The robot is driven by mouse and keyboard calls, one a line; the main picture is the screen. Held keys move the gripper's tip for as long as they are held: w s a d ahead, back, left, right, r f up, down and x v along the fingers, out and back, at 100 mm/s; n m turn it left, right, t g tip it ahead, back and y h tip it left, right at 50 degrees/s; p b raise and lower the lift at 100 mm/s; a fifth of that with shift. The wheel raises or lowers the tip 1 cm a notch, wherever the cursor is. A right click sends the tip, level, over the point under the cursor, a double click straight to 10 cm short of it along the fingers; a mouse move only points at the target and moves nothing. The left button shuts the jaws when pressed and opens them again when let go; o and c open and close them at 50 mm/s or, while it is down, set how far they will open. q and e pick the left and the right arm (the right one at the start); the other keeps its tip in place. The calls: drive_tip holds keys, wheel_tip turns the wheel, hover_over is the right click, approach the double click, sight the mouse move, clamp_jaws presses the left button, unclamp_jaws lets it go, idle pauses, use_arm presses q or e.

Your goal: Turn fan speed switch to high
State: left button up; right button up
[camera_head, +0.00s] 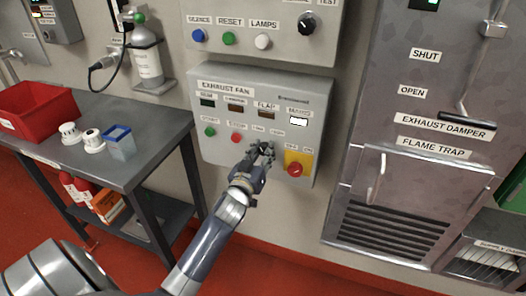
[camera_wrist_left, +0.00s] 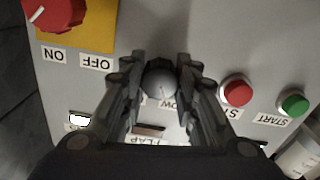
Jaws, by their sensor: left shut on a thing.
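The exhaust fan panel (camera_head: 225,85) is a grey box on the wall with labels, small displays, buttons and a red rotary switch. My left gripper (camera_head: 262,152) is at its lower middle and hides the fan speed switch in the head view. In the left wrist view, the fan speed switch (camera_wrist_left: 160,80) is a round dark grey knob between the fingers of my left gripper (camera_wrist_left: 157,75), which is shut on it. A partly covered LOW label shows beside the knob. The knob's pointing direction is hard to tell. My right gripper is out of view.
A red rotary switch (camera_head: 294,169) on a yellow plate is close right of the gripper. Green (camera_wrist_left: 294,103) and red (camera_wrist_left: 237,91) buttons are on the knob's other side. A grey table (camera_head: 120,165) with a red bin (camera_head: 38,108) stands left; a metal damper cabinet (camera_head: 400,95) stands right.

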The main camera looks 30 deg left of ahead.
use_arm(q)
drive_tip(key=m+p, duration=0.1)
drive_tip(key=m, duration=0.1)
drive_tip(key=shift+m, duration=0.3)
drive_tip(key=m+p, duration=0.1)
drive_tip(key=m, duration=0.1)
drive_tip(key=shift+m, duration=0.3)
drive_tip(key=m, duration=0.5)
drive_tip(key=shift+m+p, duration=0.3)
drive_tip(key=shift+p, duration=0.1)
drive_tip(key=shift+m, duration=0.3)
